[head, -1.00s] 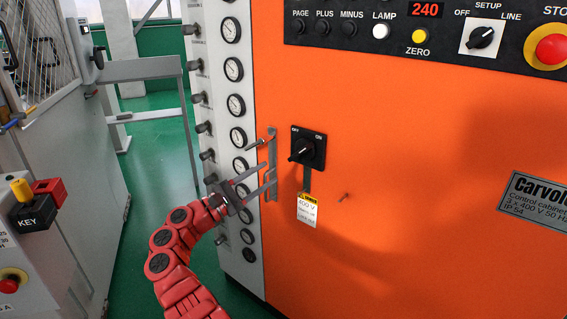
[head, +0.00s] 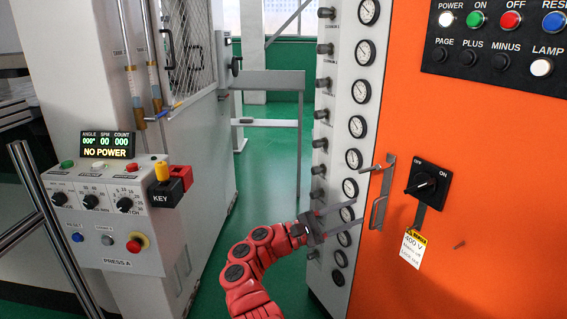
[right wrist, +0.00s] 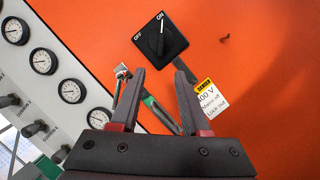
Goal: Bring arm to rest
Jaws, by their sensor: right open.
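My right gripper (head: 358,212), on a red segmented arm, is open and empty, just left of the metal door handle (head: 382,198) on the orange control cabinet (head: 480,240). In the right wrist view its two fingers (right wrist: 160,76) stand apart, with the handle (right wrist: 124,98) partly hidden behind them. A black rotary switch (head: 427,185) marked OFF and ON sits right of the handle. Its knob also shows in the right wrist view (right wrist: 161,38). A yellow-topped 400 V tag (head: 414,246) hangs below the switch. My left gripper is not in view.
A column of gauges (head: 352,160) and knobs lines the cabinet's left side. At left stands a press panel (head: 110,215) reading NO POWER, with a key box (head: 168,192). Metal rails (head: 45,215) cross the lower left. Green floor (head: 262,165) lies open between panel and cabinet.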

